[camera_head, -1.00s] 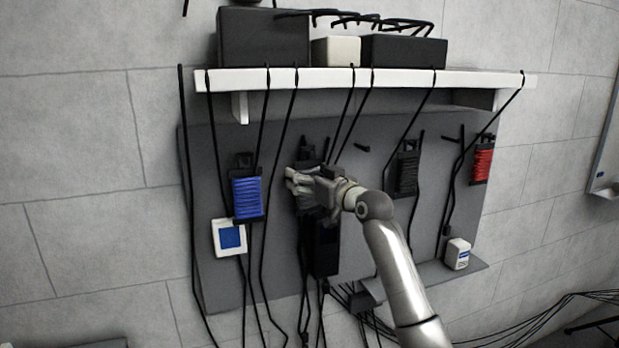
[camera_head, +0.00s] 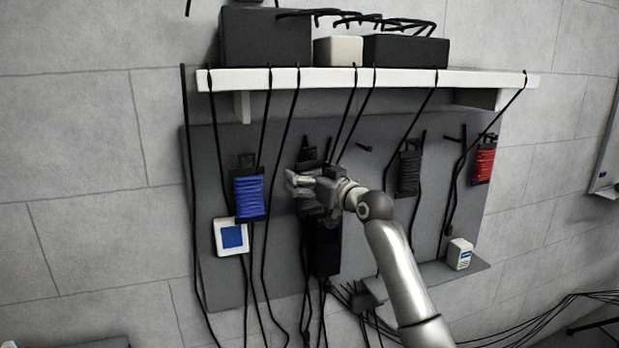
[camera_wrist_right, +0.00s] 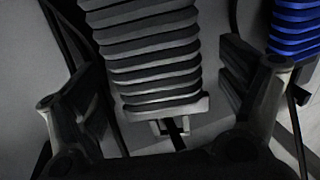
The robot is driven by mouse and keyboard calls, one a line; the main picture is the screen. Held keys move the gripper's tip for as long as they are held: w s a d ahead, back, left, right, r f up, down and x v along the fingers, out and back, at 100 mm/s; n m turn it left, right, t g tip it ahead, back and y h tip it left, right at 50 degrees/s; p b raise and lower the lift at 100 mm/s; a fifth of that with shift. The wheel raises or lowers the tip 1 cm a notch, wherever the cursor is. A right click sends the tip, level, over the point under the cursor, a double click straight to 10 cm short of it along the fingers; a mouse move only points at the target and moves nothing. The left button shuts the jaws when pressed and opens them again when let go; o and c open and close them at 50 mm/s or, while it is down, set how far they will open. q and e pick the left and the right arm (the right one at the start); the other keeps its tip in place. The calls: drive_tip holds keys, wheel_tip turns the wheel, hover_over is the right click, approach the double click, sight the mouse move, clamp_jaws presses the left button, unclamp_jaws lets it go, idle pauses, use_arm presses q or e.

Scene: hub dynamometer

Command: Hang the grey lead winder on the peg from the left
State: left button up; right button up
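The grey lead winder (camera_head: 308,156) is at the middle of the grey wall panel, mostly hidden behind my right gripper (camera_head: 296,184). In the right wrist view the ribbed winder (camera_wrist_right: 152,55) lies between my two spread fingers, with a gap on each side. My right gripper is open around it. A bare peg (camera_head: 363,148) sticks out of the panel to the right of the winder. Whether the grey winder sits on a peg is hidden. My left gripper is not in view.
A blue winder (camera_head: 249,194) hangs at left, a dark winder (camera_head: 408,172) and a red winder (camera_head: 484,162) at right. Cables drop from the white shelf (camera_head: 330,79) across the panel (camera_head: 215,275). A black box (camera_head: 327,248) is below the gripper.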

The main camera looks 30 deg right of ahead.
drive_tip(key=shift+f, duration=0.1)
drive_tip(key=s, duration=1.2)
drive_tip(key=shift+d, duration=0.2)
